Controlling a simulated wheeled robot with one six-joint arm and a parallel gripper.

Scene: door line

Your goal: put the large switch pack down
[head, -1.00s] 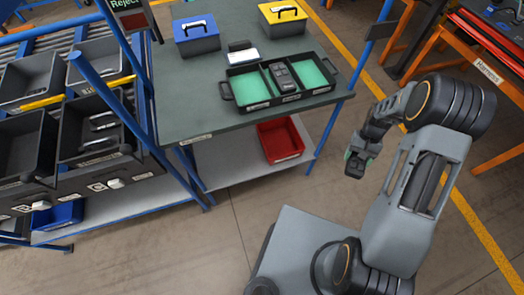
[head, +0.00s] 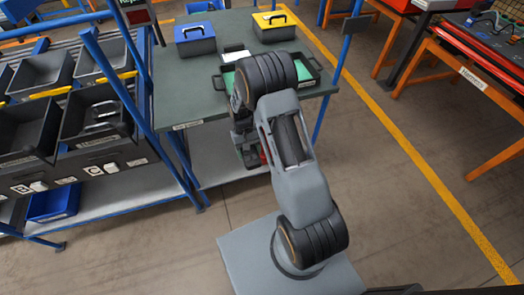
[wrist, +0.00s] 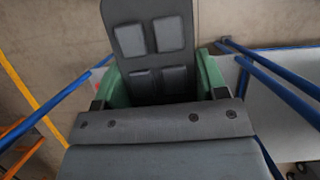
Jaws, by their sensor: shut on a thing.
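The large switch pack (wrist: 150,45) is a dark grey block with paler rectangular panels. In the wrist view it sits between the green pads of my gripper (wrist: 163,84), which is shut on it. In the head view my gripper (head: 250,152) hangs at the front edge of the green-topped bench (head: 190,100), below the level of the top. The pack is hard to make out there. The black tray (head: 318,82) with green-lined compartments stands on the bench. My arm hides much of the tray, including its middle.
A blue-lidded box (head: 195,40) and a yellow-lidded box (head: 274,27) stand at the back of the bench. A rack of dark bins (head: 95,115) stands left. The bench's left front is clear.

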